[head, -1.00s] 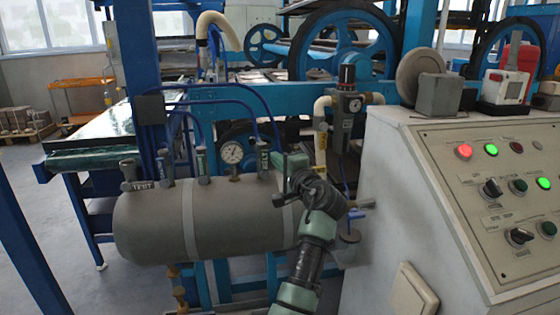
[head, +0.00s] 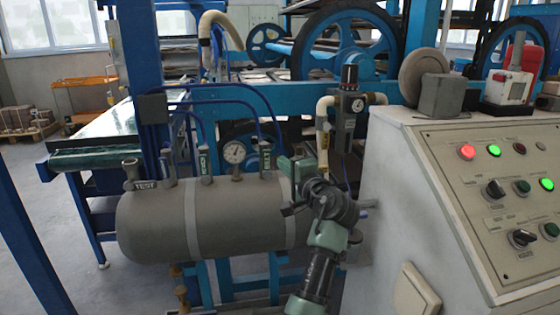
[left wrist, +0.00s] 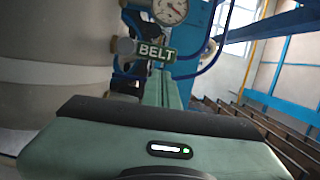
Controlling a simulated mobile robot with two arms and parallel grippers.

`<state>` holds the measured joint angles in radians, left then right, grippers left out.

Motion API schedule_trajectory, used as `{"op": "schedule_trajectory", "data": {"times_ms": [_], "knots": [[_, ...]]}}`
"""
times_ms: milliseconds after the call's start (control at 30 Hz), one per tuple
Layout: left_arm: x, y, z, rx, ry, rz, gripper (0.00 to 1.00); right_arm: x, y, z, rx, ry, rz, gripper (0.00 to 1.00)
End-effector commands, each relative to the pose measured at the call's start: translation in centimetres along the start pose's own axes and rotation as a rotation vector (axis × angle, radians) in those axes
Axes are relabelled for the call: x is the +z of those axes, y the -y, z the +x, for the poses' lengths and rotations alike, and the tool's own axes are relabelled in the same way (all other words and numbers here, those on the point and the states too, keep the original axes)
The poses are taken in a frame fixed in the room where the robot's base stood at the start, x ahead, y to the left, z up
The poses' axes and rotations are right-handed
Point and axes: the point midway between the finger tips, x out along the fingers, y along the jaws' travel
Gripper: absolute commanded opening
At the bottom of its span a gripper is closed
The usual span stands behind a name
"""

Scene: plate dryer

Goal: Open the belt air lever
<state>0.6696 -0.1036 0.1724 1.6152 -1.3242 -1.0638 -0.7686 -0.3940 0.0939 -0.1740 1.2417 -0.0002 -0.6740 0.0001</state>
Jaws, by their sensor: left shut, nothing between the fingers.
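The belt air lever (left wrist: 157,53) has a green plate with white BELT lettering beside a grey round knob in the left wrist view. In the head view it appears to be the upright green-labelled lever (head: 266,160) on top of the grey tank, right of the gauge. My left gripper (head: 288,166) is just right of that lever. Its green fingers (left wrist: 162,90) are shut and empty, just below the BELT plate in the wrist view. I cannot tell whether they touch it. My right gripper is out of view.
The grey tank (head: 240,215) carries other levers, including one marked TEST (head: 144,186), and a pressure gauge (head: 234,153). Blue hoses (head: 225,88) arch above it. A control panel cabinet (head: 395,210) stands close on the right, with a filter regulator (head: 347,110) behind.

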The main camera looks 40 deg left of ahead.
Motion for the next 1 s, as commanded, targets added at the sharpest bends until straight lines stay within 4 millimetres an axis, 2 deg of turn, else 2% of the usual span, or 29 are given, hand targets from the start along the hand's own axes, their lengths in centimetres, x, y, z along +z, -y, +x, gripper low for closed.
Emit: {"op": "schedule_trajectory", "data": {"times_ms": [100, 300, 867, 933, 1000], "knots": [[-0.1, -0.1, -2.1, 0.002, -0.002, -0.002, 0.0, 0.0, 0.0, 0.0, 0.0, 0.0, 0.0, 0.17], [-0.1, -0.1, -4.1, 0.001, -0.001, -0.001, 0.0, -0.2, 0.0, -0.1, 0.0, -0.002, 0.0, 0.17], [-0.1, 0.0, -4.3, 0.0, -0.001, -0.001, 0.0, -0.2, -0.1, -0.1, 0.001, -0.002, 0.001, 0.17], [0.0, -0.3, -4.3, 0.005, -0.002, -0.003, 0.0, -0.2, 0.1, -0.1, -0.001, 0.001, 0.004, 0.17], [0.4, -1.5, -4.4, 0.026, -0.01, -0.018, 0.0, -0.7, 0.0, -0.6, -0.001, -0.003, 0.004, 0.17]]}}
